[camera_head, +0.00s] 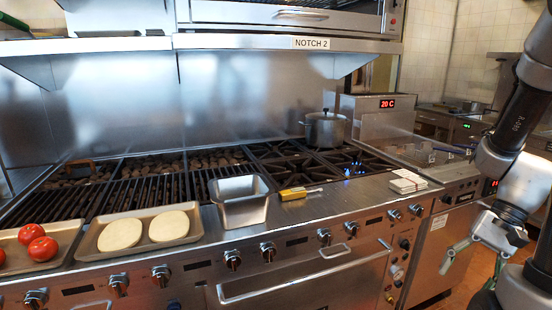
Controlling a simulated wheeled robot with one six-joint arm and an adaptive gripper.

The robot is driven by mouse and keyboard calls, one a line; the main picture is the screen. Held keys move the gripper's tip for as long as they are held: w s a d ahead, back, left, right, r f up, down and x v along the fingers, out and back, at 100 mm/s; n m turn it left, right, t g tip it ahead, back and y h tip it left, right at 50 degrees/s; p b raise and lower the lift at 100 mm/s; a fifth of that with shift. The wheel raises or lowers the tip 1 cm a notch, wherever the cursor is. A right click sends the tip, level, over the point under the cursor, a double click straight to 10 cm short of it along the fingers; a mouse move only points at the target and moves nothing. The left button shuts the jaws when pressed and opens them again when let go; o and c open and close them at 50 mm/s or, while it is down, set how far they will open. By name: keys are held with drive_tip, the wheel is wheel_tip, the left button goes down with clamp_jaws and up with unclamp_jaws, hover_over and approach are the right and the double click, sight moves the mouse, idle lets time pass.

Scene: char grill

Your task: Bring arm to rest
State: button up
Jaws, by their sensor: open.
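My arm (513,120) comes down along the right edge of the head view, bent at a grey joint in front of the counter's right end. My gripper (466,272) hangs low at the lower right, in front of the appliance fronts and below counter height. Its greenish fingers are spread apart with nothing visible between them. It touches none of the items on the counter. Part of my arm is cut off by the right picture edge.
Left of my arm are the grill (150,188), a pot (325,129), a metal pan (240,202), a yellow-handled brush (296,193), white cloths (408,182), a tray (88,243) with two pale rounds, and tomatoes (41,248). A small blue flame (354,169) shows on the burners.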

drive_tip(key=a+r+n+t+h, duration=0.1)
drive_tip(key=r+n+t+h, duration=0.2)
drive_tip(key=r, duration=0.5)
drive_tip(key=s+a+r+n+t+h, duration=0.1)
drive_tip(key=a+r+n+t+h, duration=0.1)
drive_tip(key=r+n, duration=0.3)
wheel_tip(320, 180, up, 4)
drive_tip(key=shift+f+t+h, duration=0.2)
drive_tip(key=shift+t+h, duration=0.2)
drive_tip(key=shift+t, duration=0.4)
idle(0.4)
